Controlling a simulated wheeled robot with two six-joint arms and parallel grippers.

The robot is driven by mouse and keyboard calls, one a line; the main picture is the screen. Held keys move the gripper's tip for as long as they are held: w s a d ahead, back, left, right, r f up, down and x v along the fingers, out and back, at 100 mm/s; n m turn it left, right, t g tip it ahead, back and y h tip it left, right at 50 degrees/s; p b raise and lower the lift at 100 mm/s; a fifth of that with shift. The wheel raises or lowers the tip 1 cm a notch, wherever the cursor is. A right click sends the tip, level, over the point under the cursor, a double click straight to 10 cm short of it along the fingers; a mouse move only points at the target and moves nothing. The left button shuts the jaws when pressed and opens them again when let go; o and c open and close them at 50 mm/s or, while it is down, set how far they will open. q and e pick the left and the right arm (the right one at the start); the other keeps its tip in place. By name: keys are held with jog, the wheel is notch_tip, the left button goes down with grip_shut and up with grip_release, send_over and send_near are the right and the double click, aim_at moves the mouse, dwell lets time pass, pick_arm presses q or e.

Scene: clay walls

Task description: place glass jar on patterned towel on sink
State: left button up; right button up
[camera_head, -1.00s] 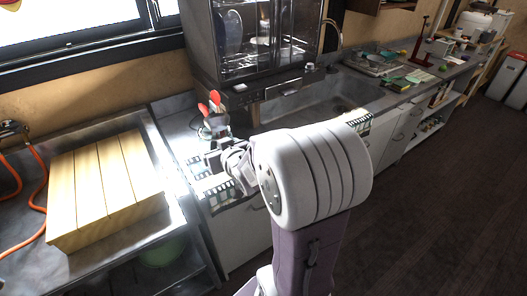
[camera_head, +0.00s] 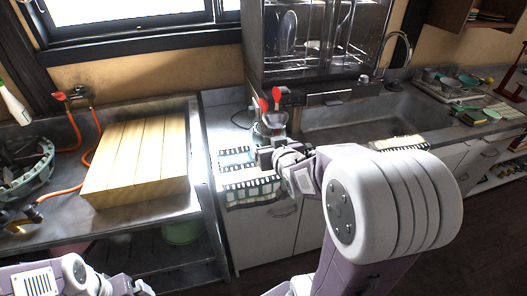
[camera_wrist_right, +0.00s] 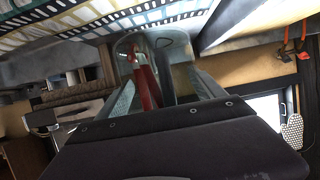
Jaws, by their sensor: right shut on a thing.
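A glass jar (camera_head: 272,122) with red-tipped utensils shows at the counter, in front of the dish cabinet in the head view. My right gripper (camera_head: 268,156) is shut on it. In the right wrist view the jar (camera_wrist_right: 152,55) lies between the fingers, with a red utensil visible through the glass. A black-and-white patterned towel (camera_head: 250,190) hangs over the counter's front edge, close to my right gripper. I cannot tell whether the jar touches the counter or towel. Another patterned towel (camera_head: 400,143) lies on the sink's front edge. My left gripper is not visible; left arm links show at lower left.
The sink (camera_head: 350,112) lies right of the jar, below the dish cabinet (camera_head: 300,45). A wooden board box (camera_head: 138,165) stands on the metal table at left, beside an orange hose (camera_head: 70,150). Dishes (camera_head: 465,90) crowd the counter beyond the sink.

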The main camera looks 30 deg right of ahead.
jog(key=w+d+f+b, duration=0.1)
jog(key=w+f, duration=0.2)
jog(key=w+d+f+b, duration=0.1)
jog(key=w+f, duration=0.2)
jog(key=w+f+b, duration=0.1)
jog(key=w+f, duration=0.2)
jog(key=shift+w+d, duration=0.1)
jog(key=shift+d, duration=0.3)
jog(key=shift+w+f, duration=0.1)
jog(key=shift+f, duration=0.25)
jog(key=o, duration=1.8)
jog(key=shift+o, duration=0.2)
jog(key=v, duration=0.5)
jog(key=shift+s+r+p, duration=0.25)
jog(key=shift+p, duration=0.1)
jog(key=b+v, duration=0.6)
jog(key=shift+a+f, duration=0.15)
jog(key=shift+f, duration=0.05)
jog(key=shift+s+r, duration=0.15)
jog(key=shift+s, duration=0.2)
